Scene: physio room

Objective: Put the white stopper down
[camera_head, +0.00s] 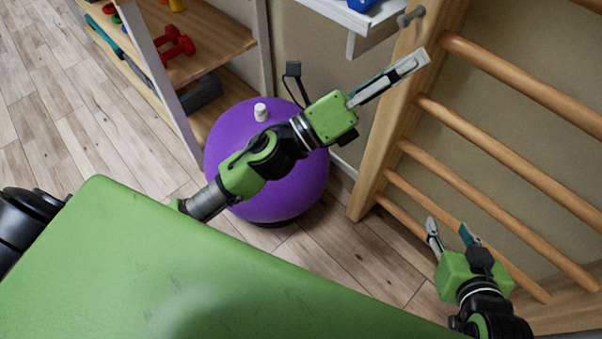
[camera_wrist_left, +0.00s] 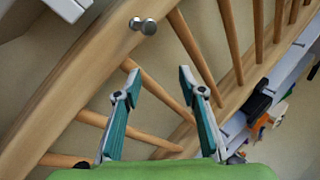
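The white stopper (camera_head: 261,113) shows in the head view at the top of the purple ball (camera_head: 225,148), which stands on the floor beyond the green table. My left gripper (camera_head: 412,66) is to the right of the stopper and apart from it, pointing up and right near the wall-bar post. In the left wrist view its two fingers (camera_wrist_left: 160,80) are spread with nothing between them. My right gripper (camera_head: 450,232) is low at the right, its fingers apart and empty, in front of the wall bars. The stopper is not in the left wrist view.
The green padded table (camera_head: 130,265) fills the lower left. Wooden wall bars (camera_head: 470,140) stand at the right, with a metal peg (camera_wrist_left: 144,26) on the post. A shelf rack (camera_head: 205,45) with red dumbbells (camera_head: 178,44) is behind the ball. A white shelf (camera_head: 345,14) juts out above.

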